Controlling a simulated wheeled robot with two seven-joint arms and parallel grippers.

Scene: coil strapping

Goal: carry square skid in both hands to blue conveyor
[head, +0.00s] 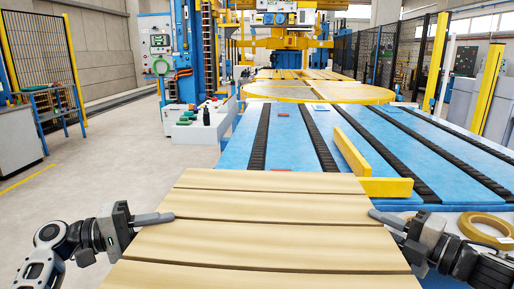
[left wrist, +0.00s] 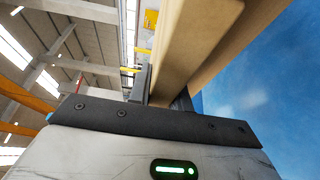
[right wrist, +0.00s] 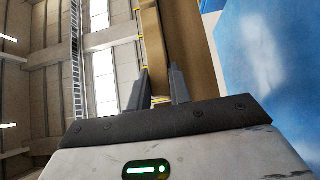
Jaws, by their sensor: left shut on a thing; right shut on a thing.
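The square skid (head: 262,236) is a pale wooden slatted platform, held level in front of me in the head view. My left gripper (head: 155,218) is shut on its left edge and my right gripper (head: 388,220) is shut on its right edge. In the left wrist view the skid's wood (left wrist: 200,45) passes between the fingers (left wrist: 163,90). The right wrist view also shows its wood (right wrist: 178,45) between the fingers (right wrist: 157,92). The blue conveyor (head: 290,148), with black chain strips, lies just beyond the skid's far edge. The skid hides part of its near end.
Yellow guide bars (head: 352,152) stand on the conveyor near the skid's far right corner. A tan ring (head: 486,228) lies at the right. A yellow round turntable (head: 320,92) is farther back. A white cabinet (head: 200,125) with small items stands left of the conveyor. Floor at left is clear.

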